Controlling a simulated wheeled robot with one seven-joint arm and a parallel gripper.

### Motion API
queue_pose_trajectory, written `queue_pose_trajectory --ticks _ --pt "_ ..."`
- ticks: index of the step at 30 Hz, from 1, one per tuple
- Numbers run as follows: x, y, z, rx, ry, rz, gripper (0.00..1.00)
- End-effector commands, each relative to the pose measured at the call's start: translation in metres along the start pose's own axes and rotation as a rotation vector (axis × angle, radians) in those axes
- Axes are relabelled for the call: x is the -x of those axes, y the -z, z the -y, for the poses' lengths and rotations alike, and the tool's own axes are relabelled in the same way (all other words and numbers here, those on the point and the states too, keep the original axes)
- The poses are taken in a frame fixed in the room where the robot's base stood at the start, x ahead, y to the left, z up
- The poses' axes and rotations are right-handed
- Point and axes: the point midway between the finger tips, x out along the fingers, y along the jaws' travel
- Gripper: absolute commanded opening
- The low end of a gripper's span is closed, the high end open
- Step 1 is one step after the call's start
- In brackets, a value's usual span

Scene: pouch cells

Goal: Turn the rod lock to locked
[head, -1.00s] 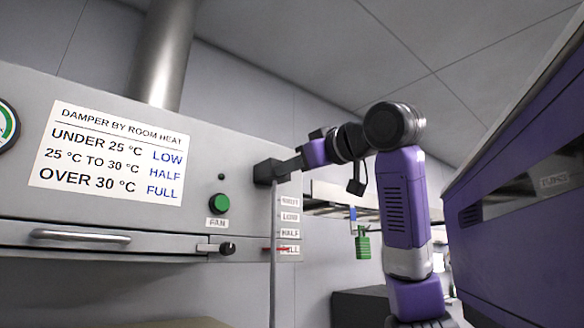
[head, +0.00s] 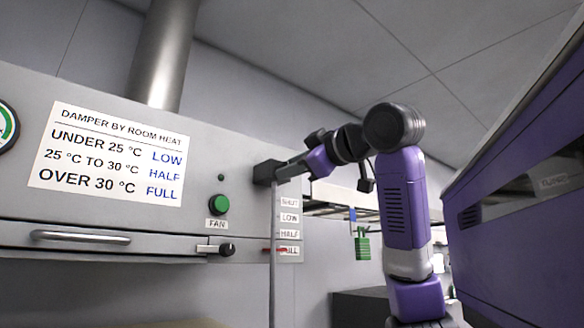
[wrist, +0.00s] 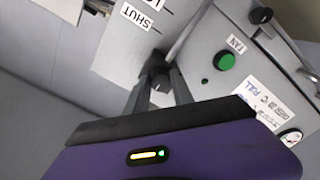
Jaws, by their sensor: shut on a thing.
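A grey upright rod (head: 272,250) runs down the right end of the grey hood front. A dark block (head: 265,173), which looks like the rod lock, sits at the rod's top. My gripper (head: 282,172) reaches in from the right, its fingers at this block. In the wrist view my gripper (wrist: 162,78) has both fingers close around a small grey part, largely hidden between them. I cannot read the lock's setting. A red pointer (head: 276,250) on the rod stands at the FULL label (head: 291,251).
SHUT, LOW and HALF labels (head: 290,217) run above FULL. A green FAN button (head: 219,205), a black-knobbed latch (head: 226,250) and a drawer-like handle (head: 80,236) are on the hood. A damper chart (head: 108,155) is at left.

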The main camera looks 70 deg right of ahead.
Motion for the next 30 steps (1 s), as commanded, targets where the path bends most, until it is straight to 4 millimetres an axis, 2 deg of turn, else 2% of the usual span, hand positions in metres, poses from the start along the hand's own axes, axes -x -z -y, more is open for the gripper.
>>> queue_pose_trajectory --ticks 6,7,9,10,20,23,30 --pt "0.000 -0.001 0.001 0.001 0.002 0.001 0.00" --pt "0.000 -0.001 0.001 0.001 0.002 0.001 0.35" --pt "0.000 0.000 0.001 0.001 0.002 0.001 0.48" --pt "0.000 0.000 0.001 0.001 0.002 0.001 0.51" --pt "0.002 0.000 0.001 0.000 0.000 0.000 0.51" --pt "0.011 -0.001 0.001 -0.001 -0.002 -0.002 0.51" --pt "0.050 -0.001 0.002 0.001 -0.002 -0.002 0.51"
